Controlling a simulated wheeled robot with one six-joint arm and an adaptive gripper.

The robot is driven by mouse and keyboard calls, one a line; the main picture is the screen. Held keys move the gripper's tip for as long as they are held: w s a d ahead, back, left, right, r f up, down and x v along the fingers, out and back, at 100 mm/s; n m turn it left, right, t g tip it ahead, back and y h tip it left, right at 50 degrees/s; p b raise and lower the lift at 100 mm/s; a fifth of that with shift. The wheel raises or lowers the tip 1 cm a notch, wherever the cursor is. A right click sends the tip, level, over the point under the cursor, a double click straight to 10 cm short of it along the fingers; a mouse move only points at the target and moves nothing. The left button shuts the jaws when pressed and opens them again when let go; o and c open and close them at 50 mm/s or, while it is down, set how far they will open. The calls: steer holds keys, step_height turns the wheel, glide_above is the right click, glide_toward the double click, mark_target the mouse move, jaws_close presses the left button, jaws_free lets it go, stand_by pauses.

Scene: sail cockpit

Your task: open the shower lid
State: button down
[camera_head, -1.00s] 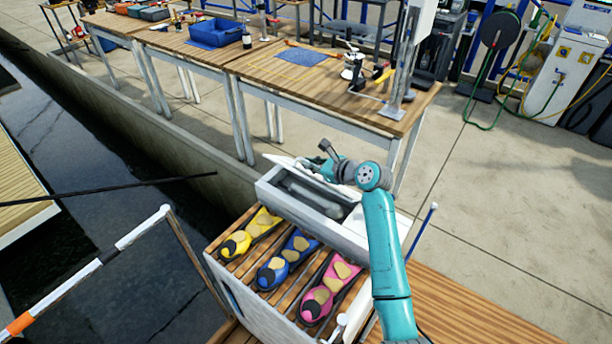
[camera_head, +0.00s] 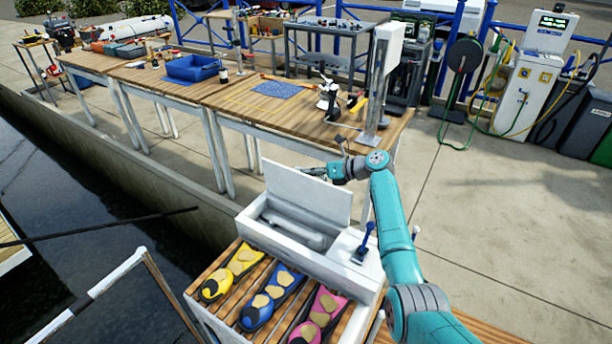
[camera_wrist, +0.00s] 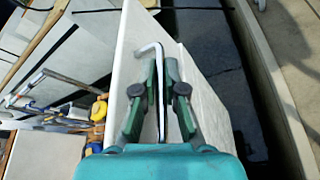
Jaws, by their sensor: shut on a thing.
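The shower lid (camera_head: 295,190) is a flat white panel, raised to about upright along the back of a white box (camera_head: 330,268). The open compartment shows a grey-white elongated shape (camera_head: 290,230), probably the shower. My gripper (camera_head: 308,171) is at the lid's upper right part. In the wrist view, my gripper (camera_wrist: 160,70) has its fingers close together on a thin, pale bent bar (camera_wrist: 159,100). The white lid panel (camera_wrist: 130,50) shows beside the fingers. I cannot tell how the bar joins the lid.
Yellow (camera_head: 232,271), blue (camera_head: 272,298) and pink (camera_head: 320,319) fin-like items lie on slats before the box. A blue lever (camera_head: 365,240) stands on the box's right part. A wooden workbench (camera_head: 240,98) is behind. Dark water (camera_head: 95,215) lies left.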

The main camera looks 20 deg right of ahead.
steer(key=shift+w+d+f+m, duration=0.25)
steer(key=shift+w+d+m, duration=0.05)
steer(key=shift+d, duration=0.15)
steer(key=c, duration=1.5)
jaws_free()
steer(key=v, duration=1.2)
steer(key=shift+w+d+f, duration=0.1)
steer(key=shift+w, duration=0.05)
